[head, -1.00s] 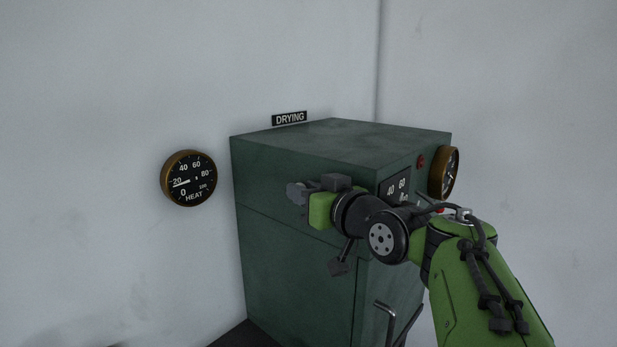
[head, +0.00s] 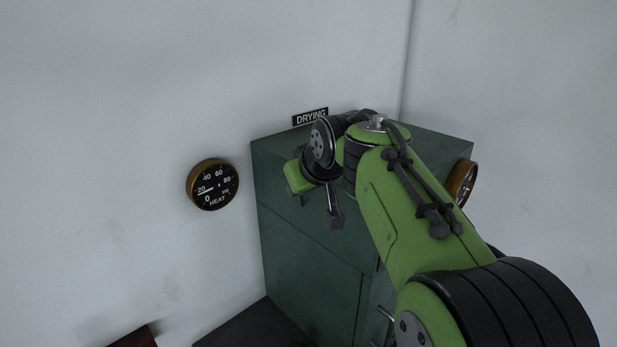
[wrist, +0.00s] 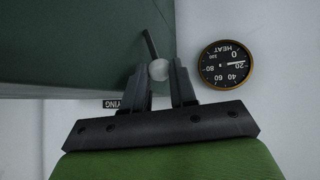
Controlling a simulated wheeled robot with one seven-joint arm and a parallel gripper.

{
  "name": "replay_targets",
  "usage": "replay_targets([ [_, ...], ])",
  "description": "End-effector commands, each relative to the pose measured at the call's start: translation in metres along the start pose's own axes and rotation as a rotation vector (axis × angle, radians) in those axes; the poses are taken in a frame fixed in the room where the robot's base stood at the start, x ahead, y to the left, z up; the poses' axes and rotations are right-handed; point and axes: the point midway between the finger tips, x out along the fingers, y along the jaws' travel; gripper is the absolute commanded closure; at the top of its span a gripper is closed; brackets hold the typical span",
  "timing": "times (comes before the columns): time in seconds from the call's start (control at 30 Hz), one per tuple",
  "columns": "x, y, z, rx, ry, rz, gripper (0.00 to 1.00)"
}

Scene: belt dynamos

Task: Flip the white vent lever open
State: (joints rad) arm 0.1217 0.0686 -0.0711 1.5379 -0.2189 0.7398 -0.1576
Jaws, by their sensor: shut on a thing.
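The vent lever shows in the wrist view as a pale white ball knob (wrist: 159,69) on a thin dark stem (wrist: 149,42), beside the edge of the green cabinet. My gripper (wrist: 160,80) has a finger on each side of the knob and is shut on it. In the head view my gripper (head: 297,201) is at the cabinet's left front, below the DRYING sign. The lever is hidden there behind my gripper and arm.
The green cabinet (head: 310,270) stands against the wall under the DRYING sign (head: 310,117). A round HEAT gauge (head: 213,185) is on the wall left of it. Another brass-rimmed gauge (head: 463,183) is at its right side, partly hidden by my arm.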

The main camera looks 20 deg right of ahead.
Motion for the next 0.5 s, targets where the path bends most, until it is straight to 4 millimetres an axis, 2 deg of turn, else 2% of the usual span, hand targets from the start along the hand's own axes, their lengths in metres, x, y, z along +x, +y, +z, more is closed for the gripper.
replay_targets([
  [0.5, 0.0001, -0.0013, -0.0041, -0.01, -0.024, 0.005, 1.0],
])
